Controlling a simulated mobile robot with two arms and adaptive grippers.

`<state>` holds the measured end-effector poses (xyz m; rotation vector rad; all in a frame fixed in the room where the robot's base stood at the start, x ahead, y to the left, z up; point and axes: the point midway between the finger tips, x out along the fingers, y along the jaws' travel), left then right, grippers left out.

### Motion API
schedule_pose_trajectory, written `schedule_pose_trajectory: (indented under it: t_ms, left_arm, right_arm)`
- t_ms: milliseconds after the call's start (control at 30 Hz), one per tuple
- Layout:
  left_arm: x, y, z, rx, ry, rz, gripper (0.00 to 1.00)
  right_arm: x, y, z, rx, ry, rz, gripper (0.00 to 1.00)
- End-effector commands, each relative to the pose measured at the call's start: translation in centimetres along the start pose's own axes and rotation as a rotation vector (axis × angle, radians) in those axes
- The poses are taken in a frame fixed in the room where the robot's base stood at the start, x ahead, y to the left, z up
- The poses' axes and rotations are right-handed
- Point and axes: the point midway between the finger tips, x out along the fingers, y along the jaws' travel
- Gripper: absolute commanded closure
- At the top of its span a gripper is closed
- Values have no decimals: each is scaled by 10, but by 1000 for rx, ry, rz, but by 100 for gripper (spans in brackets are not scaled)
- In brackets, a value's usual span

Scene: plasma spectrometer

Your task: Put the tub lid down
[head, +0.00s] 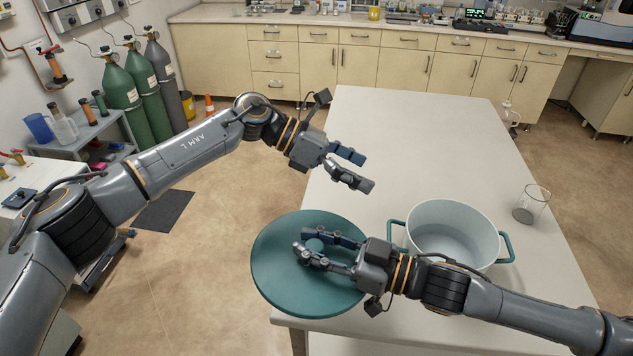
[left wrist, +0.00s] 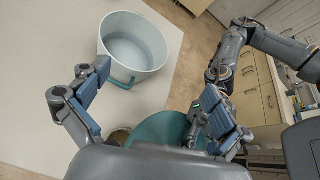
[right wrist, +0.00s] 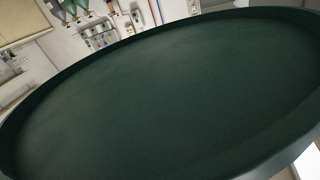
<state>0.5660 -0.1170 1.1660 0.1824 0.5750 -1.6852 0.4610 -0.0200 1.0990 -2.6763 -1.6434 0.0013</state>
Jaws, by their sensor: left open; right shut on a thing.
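The tub lid (head: 275,285) is a round, dark teal disc with a small knob, at the table's near left corner. My right gripper (head: 303,247) is shut on its knob. The lid hides the table edge below it, and I cannot tell its height above the table. Its dark face with a rim fills the right wrist view (right wrist: 160,95). The white tub (head: 430,222) with teal handles stands uncovered to the lid's right. It also shows in the left wrist view (left wrist: 118,62). My left gripper (head: 358,170) is open and empty above the table, beyond the lid.
The pale table (head: 400,130) is mostly bare beyond the tub. A glass beaker (head: 530,204) stands near its right edge, and a glass vessel (head: 508,117) is further back at that edge. Green gas cylinders (head: 120,90) stand at the left wall.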

Motion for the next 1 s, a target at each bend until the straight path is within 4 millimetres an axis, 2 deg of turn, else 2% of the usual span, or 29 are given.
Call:
schedule_pose_trajectory:
  t_ms: [33,100,200,300,433,533,667,767,1000]
  left_arm:
    - [2,-21,6,113,126,-40,0]
    - [0,-45,4,244,303,-93,0]
    - [-15,-69,-5,393,553,-153,0]
    - [-36,-84,-12,493,771,-195,0]
    - [-62,-94,-16,562,976,-226,0]
    - [-76,-97,-18,583,1065,-237,0]
    - [-80,-98,-23,590,1107,-246,0]
    - [-75,-97,-33,590,1107,-247,0]
    - [-54,-94,-72,589,1104,-248,0]
  right_arm:
    - [0,0,0,0,1,0,100]
    - [0,0,0,0,1,0,100]
    - [0,0,0,0,1,0,100]
    - [0,0,0,0,1,0,100]
    - [0,0,0,0,1,0,100]
    - [0,0,0,0,1,0,100]
    - [0,0,0,0,1,0,100]
    - [0,0,0,0,1,0,100]
    - [0,0,0,0,1,0,100]
